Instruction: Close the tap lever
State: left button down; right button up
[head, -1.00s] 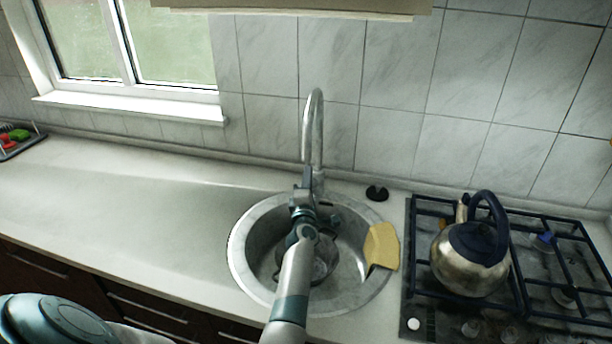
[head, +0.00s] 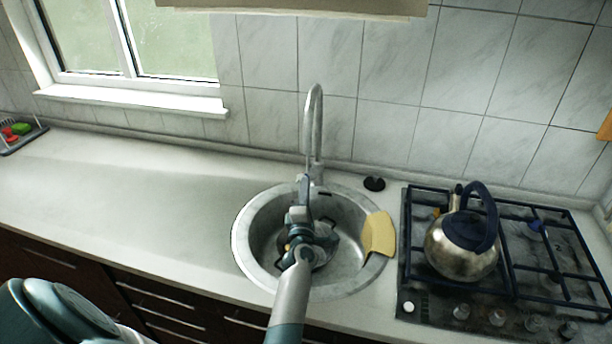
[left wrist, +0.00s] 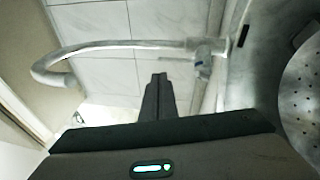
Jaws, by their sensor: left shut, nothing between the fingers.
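The tap (head: 314,125) is a tall curved metal spout behind the sink (head: 242,245). In the left wrist view the tap (left wrist: 110,46) runs across the upper left to its body, where a small lever-like part (left wrist: 203,70) shows, blurred. In the head view the lever cannot be made out clearly near my gripper. My left gripper (head: 304,180) is over the back of the sink, just in front of the tap's base. In the left wrist view its fingers (left wrist: 158,92) are together and empty, a little apart from the tap body. My right gripper is not in view.
A pot lies in the sink, partly hidden by my arm. A yellow cloth (head: 378,235) hangs on the sink's right rim. A black round object (head: 374,184) sits behind it. A kettle (head: 460,250) stands on the hob (head: 410,265) at right.

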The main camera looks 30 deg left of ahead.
pick_arm(q)
jog(key=shift+v, duration=1)
jog(key=shift+r, duration=0.1)
